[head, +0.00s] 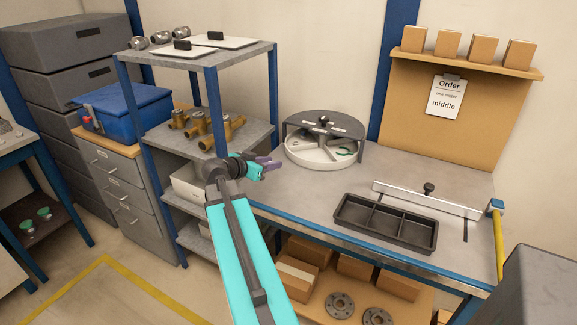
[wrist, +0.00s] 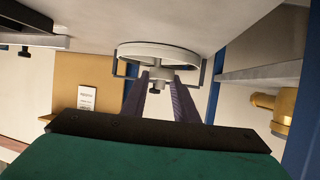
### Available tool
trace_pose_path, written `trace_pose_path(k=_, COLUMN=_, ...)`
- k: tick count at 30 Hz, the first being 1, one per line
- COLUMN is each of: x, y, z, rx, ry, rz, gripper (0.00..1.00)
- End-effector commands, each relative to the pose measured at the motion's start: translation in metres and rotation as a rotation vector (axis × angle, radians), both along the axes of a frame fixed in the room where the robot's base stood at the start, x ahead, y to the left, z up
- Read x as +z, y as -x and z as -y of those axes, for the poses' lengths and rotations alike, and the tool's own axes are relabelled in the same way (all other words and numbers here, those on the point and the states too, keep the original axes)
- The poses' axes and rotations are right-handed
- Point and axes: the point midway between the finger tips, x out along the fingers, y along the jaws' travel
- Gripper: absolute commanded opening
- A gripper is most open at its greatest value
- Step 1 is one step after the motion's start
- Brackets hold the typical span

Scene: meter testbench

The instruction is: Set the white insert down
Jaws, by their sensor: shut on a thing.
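My gripper (head: 272,164) has purple fingers and is held in the air, left of the round white tray and in front of the shelf. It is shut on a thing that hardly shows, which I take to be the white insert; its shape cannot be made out. In the wrist view the fingers (wrist: 160,84) point toward the round white tray (wrist: 135,50), with a dark knob in line between the tips. In the head view this tray (head: 318,160) stands on the bench, divided inside, with a grey half-round cover (head: 345,121) behind it.
A black three-part tray (head: 385,222) lies near the bench's front edge, before a metal rail (head: 425,198). Bare bench (head: 405,165) lies between the round tray and the rail. A shelf with brass fittings (head: 200,125) stands close on the left. An order card (head: 447,96) reads "middle".

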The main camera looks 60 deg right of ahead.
Motion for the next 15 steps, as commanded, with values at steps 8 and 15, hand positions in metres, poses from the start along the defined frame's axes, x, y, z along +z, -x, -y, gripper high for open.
trace_pose_path(k=8, x=0.011, y=-0.074, z=-0.061, rx=0.145, ry=0.000, rz=0.000, gripper=0.05)
trace_pose_path(k=15, x=0.018, y=-0.129, z=-0.118, rx=0.280, ry=-0.001, rz=0.001, gripper=0.05)
